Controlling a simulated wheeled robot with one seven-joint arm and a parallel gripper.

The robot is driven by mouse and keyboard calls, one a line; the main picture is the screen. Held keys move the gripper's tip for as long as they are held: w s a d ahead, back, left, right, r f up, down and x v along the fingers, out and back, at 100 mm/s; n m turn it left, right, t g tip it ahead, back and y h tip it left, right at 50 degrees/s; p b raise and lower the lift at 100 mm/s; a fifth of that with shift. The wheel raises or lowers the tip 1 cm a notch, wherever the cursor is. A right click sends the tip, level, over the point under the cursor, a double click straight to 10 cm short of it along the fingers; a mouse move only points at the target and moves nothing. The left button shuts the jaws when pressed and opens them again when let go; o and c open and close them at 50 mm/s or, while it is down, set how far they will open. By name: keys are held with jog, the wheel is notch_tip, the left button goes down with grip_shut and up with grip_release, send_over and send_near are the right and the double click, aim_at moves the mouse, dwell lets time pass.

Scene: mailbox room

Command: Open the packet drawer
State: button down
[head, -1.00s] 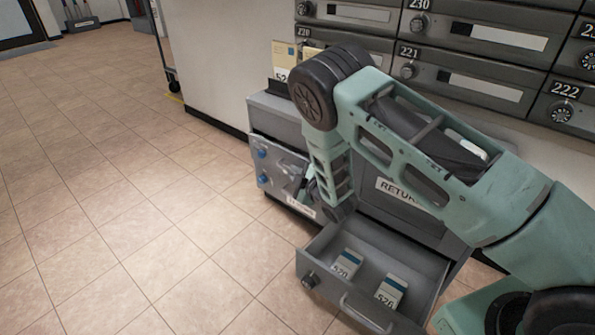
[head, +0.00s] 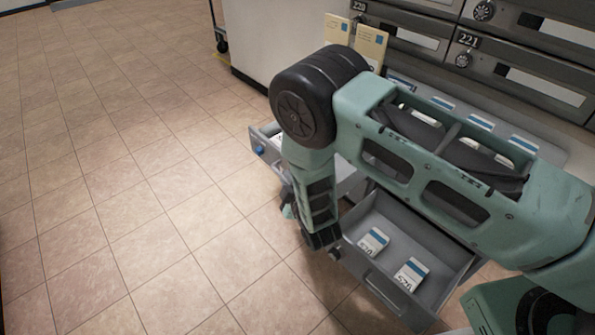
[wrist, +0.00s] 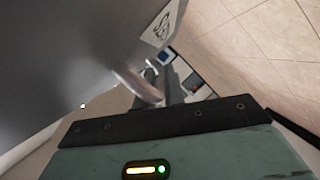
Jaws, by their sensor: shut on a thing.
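A grey drawer with blue knobs (head: 266,138) sticks out of the cabinet at the left, partly hidden behind my arm. It stands part way open. My gripper (head: 288,205) is in front of it, mostly covered by my wrist in the head view. In the wrist view my gripper (wrist: 168,88) is shut on the drawer's curved metal handle (wrist: 138,84), and the grey drawer front (wrist: 65,50) with a white label fills the upper left. A second grey drawer (head: 452,262), lower right, is open with two numbered white packets (head: 373,241) inside.
A wall of grey numbered mailboxes (head: 545,60) stands behind. Two yellowish envelopes (head: 369,45) stand at the back of the cabinet. Several white and blue packets (head: 480,122) lie in a row behind my arm. The tiled floor (head: 120,180) at left is clear.

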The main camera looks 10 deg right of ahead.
jog(key=shift+s+a, duration=0.2)
jog(key=c, duration=1.8)
grip_release()
jog(key=shift+o, duration=0.2)
jog(key=p+v, duration=0.6)
jog(key=v, duration=1.1)
jog(key=shift+s, duration=0.2)
jog(key=shift+w+r, duration=0.1)
